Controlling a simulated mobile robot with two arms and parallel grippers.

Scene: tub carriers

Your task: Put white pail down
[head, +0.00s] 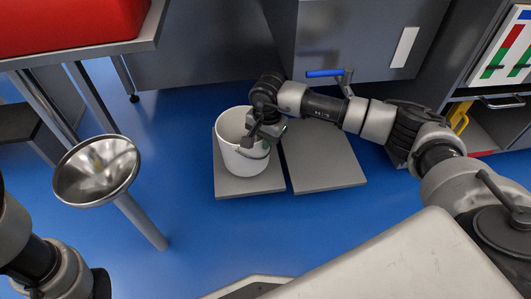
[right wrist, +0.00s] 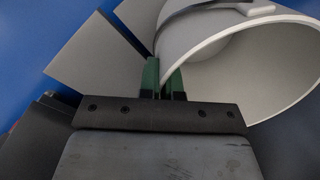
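The white pail (head: 238,160) stands upright on the left grey floor plate (head: 262,186). Its open mouth faces up, and its wire handle hangs against its side. My right gripper (head: 257,140) is at the right side of the pail's rim. In the right wrist view, the green-padded fingers (right wrist: 163,80) are close together with the wall of the pail (right wrist: 272,75) between them, so the gripper looks shut on it. The exact contact is partly hidden. My left arm shows at the bottom left of the head view, but its gripper is out of the picture.
A second grey plate (head: 325,165) lies bare just right of the pail. A steel bowl on a post (head: 97,170) stands to the left. A red tub (head: 65,22) rests on a table at upper left. Grey cabinets (head: 350,45) close off the back; blue floor (head: 185,235) is open in front.

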